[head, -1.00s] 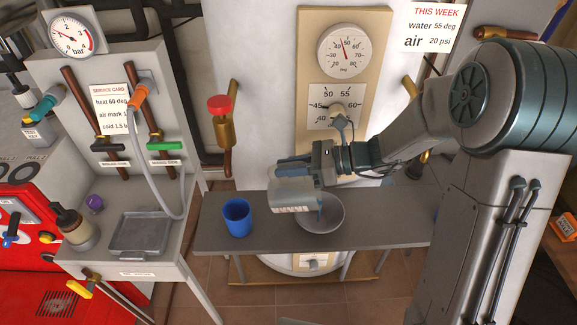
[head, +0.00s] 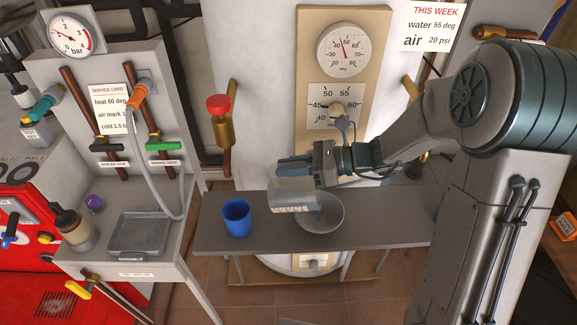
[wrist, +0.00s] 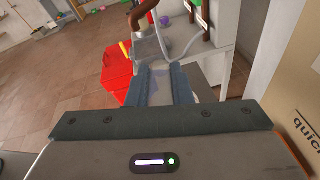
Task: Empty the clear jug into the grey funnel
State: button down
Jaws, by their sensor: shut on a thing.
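My gripper (head: 284,163) is shut on the clear jug (head: 290,196), which it holds above the bench in the head view. The jug is tipped well over, with its lower right end above the grey funnel (head: 334,217). A thin blue streak at that end, over the funnel's mouth, looks like liquid coming out. How much is left in the jug is hard to tell. In the wrist view the pale jug (wrist: 157,88) shows between the two blue-grey fingers.
A blue cup (head: 236,217) stands on the narrow grey bench (head: 268,236), left of the funnel. The boiler with its dial (head: 344,50) rises behind. At left is a side table with a grey tray (head: 138,235) and a hose. A red valve handle (head: 219,104) sticks out above the bench.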

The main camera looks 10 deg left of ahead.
jog(key=shift+d+y, duration=0.35)
jog(key=shift+y, duration=0.05)
jog(key=shift+w+d+b, duration=0.1)
jog(key=shift+d+b, duration=0.15)
jog(key=shift+b, duration=0.15)
dwell(1.1)
jog(key=shift+d+y, duration=0.2)
jog(key=shift+y, duration=0.2)
jog(key=shift+d+f+b, duration=0.1)
jog(key=shift+d+b, duration=0.15)
jog(key=shift+b, duration=0.05)
dwell(0.8)
jog(key=shift+w+d+y, duration=0.1)
jog(key=shift+d+y, duration=0.1)
jog(key=shift+y, duration=0.2)
dwell(0.7)
